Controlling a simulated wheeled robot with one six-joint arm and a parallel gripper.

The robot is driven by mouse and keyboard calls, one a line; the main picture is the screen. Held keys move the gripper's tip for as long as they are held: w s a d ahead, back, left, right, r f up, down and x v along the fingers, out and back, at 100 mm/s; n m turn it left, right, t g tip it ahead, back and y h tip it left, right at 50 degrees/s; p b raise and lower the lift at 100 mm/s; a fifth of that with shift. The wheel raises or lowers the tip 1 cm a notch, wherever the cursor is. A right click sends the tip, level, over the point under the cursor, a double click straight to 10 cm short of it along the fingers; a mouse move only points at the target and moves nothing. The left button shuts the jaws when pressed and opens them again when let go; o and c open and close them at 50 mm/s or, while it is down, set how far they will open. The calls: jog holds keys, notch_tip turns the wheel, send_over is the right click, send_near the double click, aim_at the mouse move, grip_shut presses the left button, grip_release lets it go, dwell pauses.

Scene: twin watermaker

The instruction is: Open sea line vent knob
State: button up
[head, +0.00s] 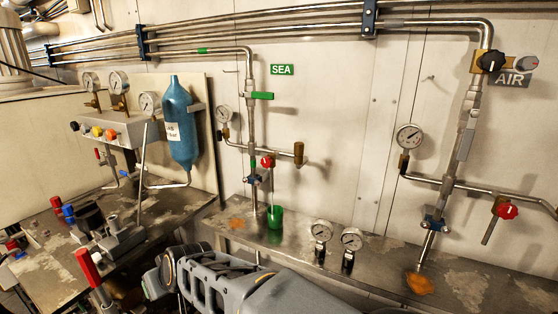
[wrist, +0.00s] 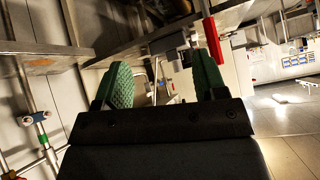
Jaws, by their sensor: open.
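The sea line is a vertical steel pipe (head: 251,130) beside a green SEA sign (head: 282,70) on the wall in the head view. A small red knob (head: 267,161) sits on its lower part, taken to be the vent knob. A thin pale line runs from below it into a green cup (head: 274,220) on the bench. My gripper (wrist: 163,78) is open in the wrist view, with two green-padded fingers apart and nothing seen between them. The fingers are not clearly visible in the head view, where my grey arm lies low in front of the bench, apart from the red knob.
The steel bench (head: 345,250) holds two loose gauges (head: 336,240). A blue cylinder (head: 180,122) and a gauge panel stand to the left. The air line (head: 462,130) with another red knob (head: 507,211) is at right. Red-handled parts crowd the lower left.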

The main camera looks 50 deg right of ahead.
jog(key=w+d+r+m+t+h+p, duration=0.1)
jog(key=w+d+r+m+t+h, duration=0.3)
jog(key=w+d+r, duration=0.35)
jog(key=m+g+h+p, duration=0.2)
jog(key=m+g+h, duration=0.7)
jog(key=h, duration=0.5)
send_near(265, 164)
jog(key=shift+m+t, duration=0.3)
jog(key=shift+m, duration=0.3)
jog(key=x, duration=1)
jog(key=shift+s+d, duration=0.15)
jog(key=shift+d, duration=0.3)
jog(key=shift+c, duration=0.5)
